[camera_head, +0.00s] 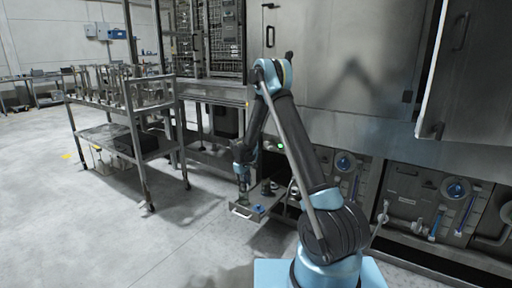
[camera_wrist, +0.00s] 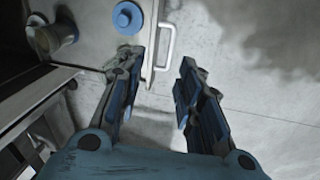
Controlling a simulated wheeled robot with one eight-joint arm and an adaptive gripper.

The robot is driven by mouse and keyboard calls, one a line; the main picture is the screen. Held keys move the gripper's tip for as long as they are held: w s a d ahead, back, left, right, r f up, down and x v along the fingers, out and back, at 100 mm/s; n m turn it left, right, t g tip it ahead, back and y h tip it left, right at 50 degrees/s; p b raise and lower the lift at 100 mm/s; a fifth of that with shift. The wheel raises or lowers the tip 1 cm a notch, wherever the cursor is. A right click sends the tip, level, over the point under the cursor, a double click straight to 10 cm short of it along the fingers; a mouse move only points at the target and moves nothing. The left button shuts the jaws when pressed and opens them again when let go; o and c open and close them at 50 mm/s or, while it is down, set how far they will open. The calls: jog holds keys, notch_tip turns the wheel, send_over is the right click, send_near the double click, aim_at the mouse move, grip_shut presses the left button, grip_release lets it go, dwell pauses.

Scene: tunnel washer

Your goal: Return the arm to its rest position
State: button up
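My arm reaches from the lower right of the head view toward the washer, bent at a high elbow and not folded in. My gripper (camera_head: 243,184) hangs pointing down over the front of a pulled-out metal drawer (camera_head: 246,212). In the wrist view my gripper (camera_wrist: 158,58) is open, its two blue-grey fingers apart with nothing between them. The drawer's bar handle (camera_wrist: 167,42) shows just beyond the fingertips. I cannot tell whether a finger touches the drawer.
A blue round cap (camera_wrist: 127,17) and a metal cylinder (camera_wrist: 52,38) are at the drawer. A metal rack cart (camera_head: 148,155) stands left. The washer's steel wall (camera_head: 345,75) rises behind my arm, with an open door panel (camera_head: 470,80) at right. Floor (camera_head: 90,235) at front left is clear.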

jog(key=s+d+r+m, duration=0.2)
jog(key=s+d+r, duration=0.5)
jog(key=r, duration=0.4)
jog(key=s+d+r+m, duration=0.1)
jog(key=s+d+r, duration=0.5)
jog(key=r, duration=0.5)
jog(key=s+d+r+m, duration=0.1)
jog(key=s+d+r, duration=0.25)
jog(key=s, duration=0.45)
jog(key=s+d+r+m, duration=0.2)
jog(key=s+d, duration=0.2)
jog(key=s, duration=0.3)
jog(key=s+d+f+m, duration=0.2)
jog(key=s+d+f, duration=0.1)
jog(key=s, duration=0.8)
jog(key=s+d+f+m+y, duration=0.1)
jog(key=s+d+f+m, duration=0.1)
jog(key=s, duration=0.9)
jog(key=shift+s+d+f, duration=0.4)
jog(key=shift+f, duration=0.05)
jog(key=shift+w+f, duration=0.2)
jog(key=shift+w, duration=0.25)
